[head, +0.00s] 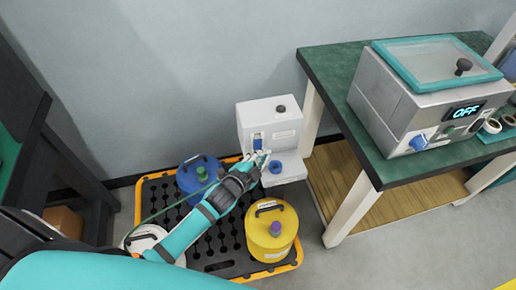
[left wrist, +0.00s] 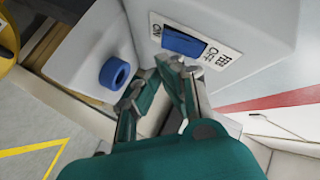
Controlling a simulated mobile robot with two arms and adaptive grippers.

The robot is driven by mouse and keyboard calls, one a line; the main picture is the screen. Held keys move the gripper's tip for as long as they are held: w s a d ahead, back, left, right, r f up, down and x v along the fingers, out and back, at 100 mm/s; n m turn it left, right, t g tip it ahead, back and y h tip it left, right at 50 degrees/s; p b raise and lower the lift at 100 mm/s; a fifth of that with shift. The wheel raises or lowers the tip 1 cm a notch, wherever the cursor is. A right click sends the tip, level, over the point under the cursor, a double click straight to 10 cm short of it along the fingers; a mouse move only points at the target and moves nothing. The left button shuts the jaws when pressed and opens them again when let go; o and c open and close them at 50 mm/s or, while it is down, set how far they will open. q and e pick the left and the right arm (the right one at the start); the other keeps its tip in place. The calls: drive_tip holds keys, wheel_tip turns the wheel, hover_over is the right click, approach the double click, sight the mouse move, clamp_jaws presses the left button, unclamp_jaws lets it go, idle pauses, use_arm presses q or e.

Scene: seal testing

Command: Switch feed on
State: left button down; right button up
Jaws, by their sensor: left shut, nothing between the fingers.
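A white box unit (head: 262,122) stands low by the wall, with a small blue switch (head: 257,143) on its front face. In the left wrist view the blue switch (left wrist: 184,41) sits in a white plate, with lettering that seems to read ON at one end and OFF at the other. My left gripper (head: 262,157) is shut and empty, its tips just in front of the switch. In the left wrist view the fingertips (left wrist: 172,70) are close below the switch; I cannot tell whether they touch it. My right gripper is not in view.
A blue knob or ring (head: 275,167) is on the unit's lower ledge. A black and yellow pallet (head: 222,267) holds a blue drum (head: 196,172), a yellow drum (head: 271,243) and a white one (head: 147,236). A green table (head: 330,68) bears a machine (head: 395,108) displaying OFF.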

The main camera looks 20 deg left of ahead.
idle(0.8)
use_arm(q)
drive_tip(key=shift+w, duration=0.1)
drive_tip(key=shift+w+a, duration=0.2)
drive_tip(key=shift+w, duration=0.05)
drive_tip(key=shift+w+a+f, duration=0.1)
drive_tip(key=shift+w+a, duration=0.1)
drive_tip(key=shift+w, duration=0.05)
idle(0.7)
drive_tip(key=shift+s+d+p, duration=0.45)
drive_tip(key=shift+s+p, duration=0.1)
drive_tip(key=shift+s, duration=0.1)
